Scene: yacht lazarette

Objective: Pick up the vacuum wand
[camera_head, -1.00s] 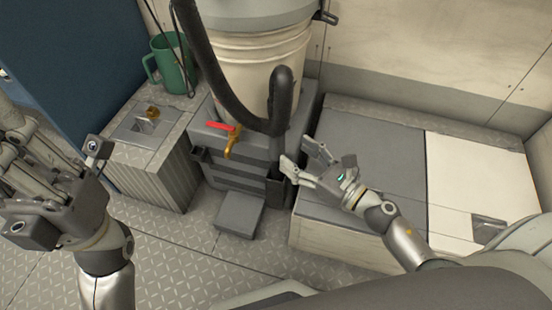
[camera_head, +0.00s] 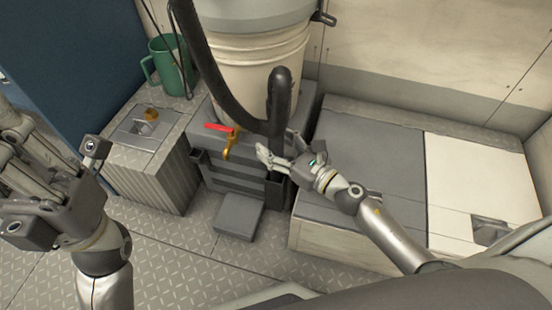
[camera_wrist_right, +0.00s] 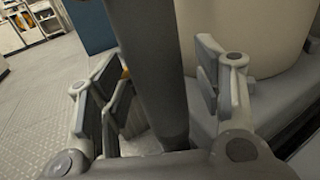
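The vacuum wand (camera_head: 279,105) is a dark grey tube standing upright in front of the bucket, its lower end down by a dark holder. My right gripper (camera_head: 279,150) is at its lower part. In the right wrist view the wand (camera_wrist_right: 150,70) runs between the spread fingers of my right gripper (camera_wrist_right: 165,95), with gaps on both sides. The gripper is open around it, not closed on it. My left gripper (camera_head: 25,150) is off to the left, away from the wand; its fingertips are cut off by the picture edge.
A cream bucket (camera_head: 258,65) stands behind the wand, with a dark hose (camera_head: 207,72) looping down beside it. A red-handled brass valve (camera_head: 228,142) is left of the wand. A green mug (camera_head: 168,65) stands on a ribbed locker (camera_head: 150,175). A low bench (camera_head: 370,160) is at right.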

